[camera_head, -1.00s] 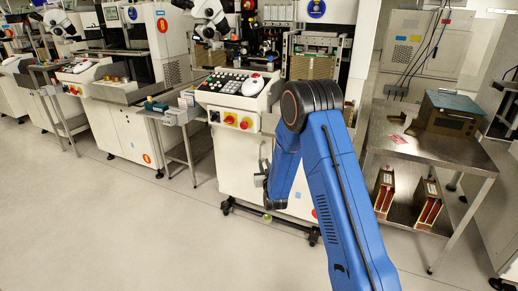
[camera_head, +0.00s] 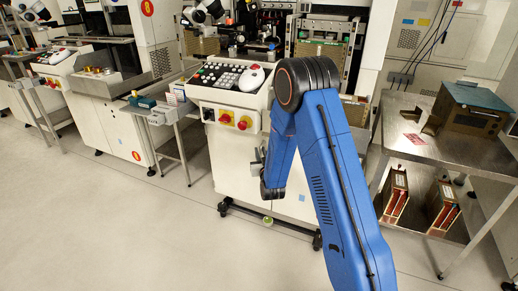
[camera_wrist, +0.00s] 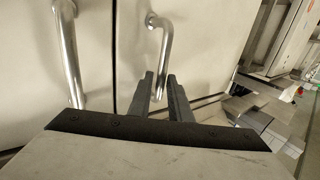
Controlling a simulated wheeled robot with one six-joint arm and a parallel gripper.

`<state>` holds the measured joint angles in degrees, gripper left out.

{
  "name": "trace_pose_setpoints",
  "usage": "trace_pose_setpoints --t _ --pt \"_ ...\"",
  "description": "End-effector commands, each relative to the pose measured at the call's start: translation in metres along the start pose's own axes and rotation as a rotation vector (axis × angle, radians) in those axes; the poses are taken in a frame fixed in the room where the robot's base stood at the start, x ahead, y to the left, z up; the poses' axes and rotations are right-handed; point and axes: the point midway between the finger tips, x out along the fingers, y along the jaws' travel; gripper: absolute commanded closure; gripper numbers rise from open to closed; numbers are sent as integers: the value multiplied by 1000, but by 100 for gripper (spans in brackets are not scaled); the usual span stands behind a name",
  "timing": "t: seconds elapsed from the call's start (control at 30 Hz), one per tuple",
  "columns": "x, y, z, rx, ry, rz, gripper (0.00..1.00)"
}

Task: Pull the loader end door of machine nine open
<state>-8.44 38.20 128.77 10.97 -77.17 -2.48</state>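In the wrist view two pale door panels stand side by side with a dark seam between them. The left panel has a bent metal handle (camera_wrist: 67,50), and the right panel (camera_wrist: 205,40) has another metal handle (camera_wrist: 165,45). My gripper (camera_wrist: 160,80) is open, its dark fingers apart. The lower part of the right handle shows between the fingers; I cannot tell whether they touch it. Both panels look shut. In the head view my gripper (camera_head: 257,163) is low in front of the white machine (camera_head: 230,150), partly hidden by my blue arm. I cannot read which machine it is.
A steel table (camera_head: 440,150) with a brown box (camera_head: 470,108) stands at the right; two red-brown racks sit on its lower shelf. A small side table (camera_head: 165,112) and another machine (camera_head: 110,125) stand at the left. The floor (camera_head: 110,230) at front left is clear.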

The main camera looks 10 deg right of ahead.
Motion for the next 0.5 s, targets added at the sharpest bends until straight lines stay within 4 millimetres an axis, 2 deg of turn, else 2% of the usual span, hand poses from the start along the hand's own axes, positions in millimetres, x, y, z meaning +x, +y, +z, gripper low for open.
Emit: trace_pose_setpoints --t 0.37,0.4,0.47,0.5 --pt "-2 0 0 0 0 0 82" --pt "-2 0 0 0 0 0 85" --pt "-2 0 0 0 0 0 99" --pt "-2 0 0 0 0 0 100"
